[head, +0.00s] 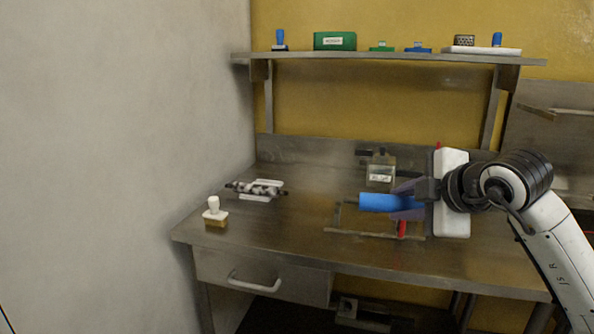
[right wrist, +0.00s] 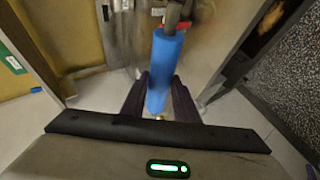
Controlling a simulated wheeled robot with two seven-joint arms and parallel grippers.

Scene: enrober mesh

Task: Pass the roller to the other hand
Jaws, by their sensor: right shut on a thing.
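The blue roller (head: 378,202) is held sideways above the steel table in the head view, its free end pointing left. My right gripper (head: 405,200) is shut on it near its right end. In the right wrist view the roller (right wrist: 163,70) stands between the two dark fingers of my right gripper (right wrist: 158,98). A grey fitting shows beyond its far end there. My left gripper is not in view in either picture.
On the steel table (head: 300,240) are a spiral part on a white stand (head: 262,189), a white-handled stamp (head: 214,212), a metal frame (head: 360,233) under the roller and a small labelled box (head: 380,173). A shelf (head: 390,55) with several items hangs above. The table's front middle is clear.

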